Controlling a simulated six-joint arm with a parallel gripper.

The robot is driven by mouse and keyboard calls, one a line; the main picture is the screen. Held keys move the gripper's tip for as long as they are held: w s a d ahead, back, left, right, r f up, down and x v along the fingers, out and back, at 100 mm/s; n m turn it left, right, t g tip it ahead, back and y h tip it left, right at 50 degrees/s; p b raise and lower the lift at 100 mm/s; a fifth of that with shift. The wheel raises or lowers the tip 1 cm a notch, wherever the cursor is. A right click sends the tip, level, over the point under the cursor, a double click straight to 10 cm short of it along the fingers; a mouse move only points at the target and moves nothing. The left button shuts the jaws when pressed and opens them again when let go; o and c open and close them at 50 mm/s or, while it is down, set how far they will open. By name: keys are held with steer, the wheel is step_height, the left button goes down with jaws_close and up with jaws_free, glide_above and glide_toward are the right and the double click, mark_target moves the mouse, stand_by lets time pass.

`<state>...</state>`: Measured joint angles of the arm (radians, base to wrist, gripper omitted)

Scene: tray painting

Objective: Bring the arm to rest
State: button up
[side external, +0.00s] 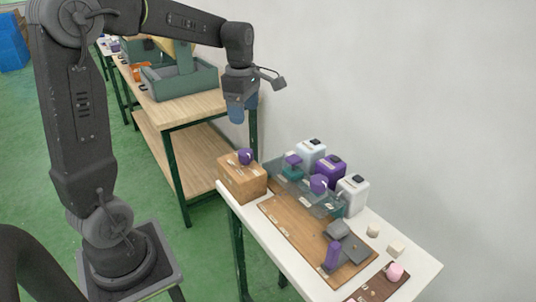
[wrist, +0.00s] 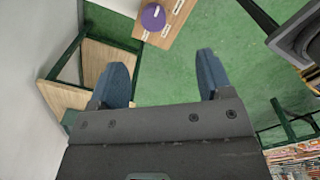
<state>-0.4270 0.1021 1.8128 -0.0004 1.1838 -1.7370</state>
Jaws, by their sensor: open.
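My gripper (side external: 241,112) hangs from the raised arm, high above the floor and apart from everything on the white table. In the wrist view its two blue fingers (wrist: 158,88) stand wide apart with nothing between them. In the wrist view the purple object (wrist: 153,17) shows at the top, beyond the fingers.
A wooden workbench (side external: 180,106) with a green-grey tray (side external: 190,82) stands behind. The air around my gripper is clear.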

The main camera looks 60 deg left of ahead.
steer(key=s+d+r+m+t, duration=0.1)
steer(key=s+d+m+t, duration=0.4)
steer(key=s+d+m, duration=1.1)
steer(key=m, duration=0.8)
steer(key=shift+m, duration=0.4)
steer(key=shift+d, duration=0.1)
